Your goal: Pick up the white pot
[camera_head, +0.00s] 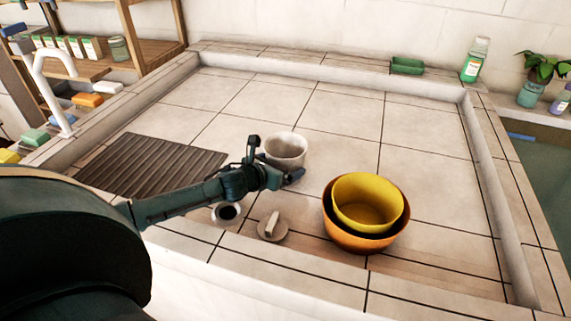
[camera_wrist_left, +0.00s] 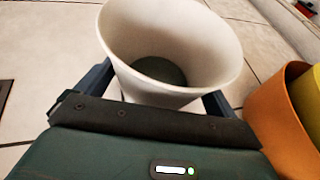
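The white pot (camera_head: 287,146) stands upright on the tiled basin floor, left of the bowls. It is large and close in the left wrist view (camera_wrist_left: 190,35), with its dark inside bottom showing. My left gripper (camera_head: 275,160) is low at the pot's near side, with its fingers apart. In the left wrist view, one finger shows on each side of the pot's lower part, and a small gap seems to show on the left. Finger contact with the pot cannot be made out for certain. My right gripper is in neither view.
A yellow bowl (camera_head: 368,203) sits inside an orange bowl (camera_head: 358,239) right of the pot. A round lid-like piece with a handle (camera_head: 272,227) and a drain (camera_head: 227,212) lie nearer. A ribbed dark mat (camera_head: 150,168) is left. The tiles behind the pot are clear.

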